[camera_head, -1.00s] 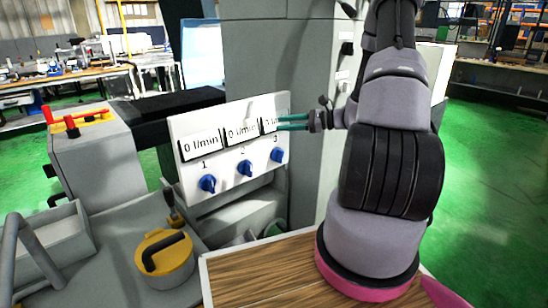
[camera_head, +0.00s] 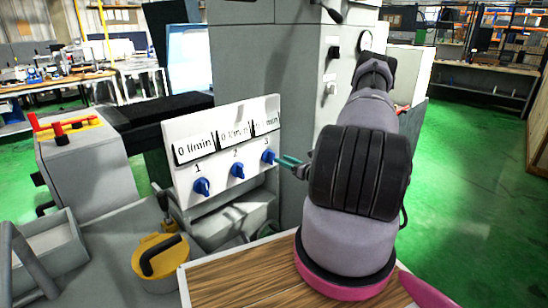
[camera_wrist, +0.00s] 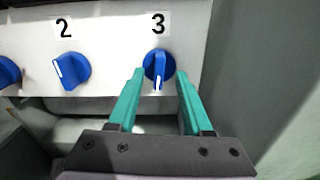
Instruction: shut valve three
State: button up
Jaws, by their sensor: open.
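Valve three's blue knob (camera_head: 268,157) is the rightmost on the white panel (camera_head: 188,140), under the number 3. In the wrist view the knob (camera_wrist: 158,66) has its white mark pointing down. My gripper (camera_head: 282,160) is in front of it with teal fingers spread. In the wrist view the gripper's (camera_wrist: 160,73) fingertips lie on either side of the knob, close to it; I cannot tell whether they touch it. The third display (camera_head: 265,120) is too blurred to read surely.
Knob two (camera_wrist: 70,70) is left of my fingers, its white mark to the left. Knob one (camera_head: 202,187) is further left. A grey cabinet wall (camera_wrist: 275,90) stands close on the right. A wooden top (camera_head: 240,275) and a yellow-lidded pot (camera_head: 160,262) are below the panel.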

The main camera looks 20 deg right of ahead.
aim_at(274, 156)
jog(key=x, duration=0.5)
jog(key=shift+w+a, duration=0.1)
jog(key=shift+w, duration=0.3)
grip_shut()
